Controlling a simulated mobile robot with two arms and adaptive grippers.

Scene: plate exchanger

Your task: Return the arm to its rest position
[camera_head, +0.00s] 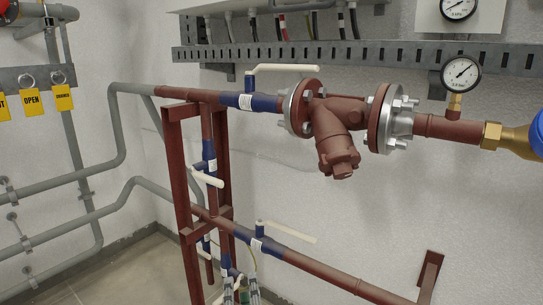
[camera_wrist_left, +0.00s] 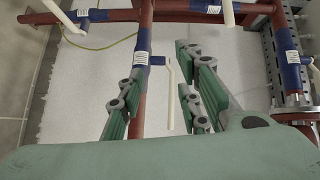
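My left gripper (camera_head: 240,286) shows only as its green-grey fingertips at the bottom edge in the head view, by the foot of the red pipe frame. In the left wrist view its two green fingers (camera_wrist_left: 160,75) are spread apart with a clear gap. A red pipe and a valve's cream lever (camera_wrist_left: 170,92) show in line with the gap. No object is visibly clamped; whether the lever lies between the fingers or beyond them is unclear. My right gripper is not in view.
The red frame (camera_head: 181,190) carries blue valves with cream levers, the upper lever (camera_head: 285,68) and the lower lever (camera_head: 287,232) among them. A flanged red strainer (camera_head: 338,143) sits on the upper pipe. Grey pipes (camera_head: 70,200) run along the left wall. Bare floor (camera_head: 110,275) shows at lower left.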

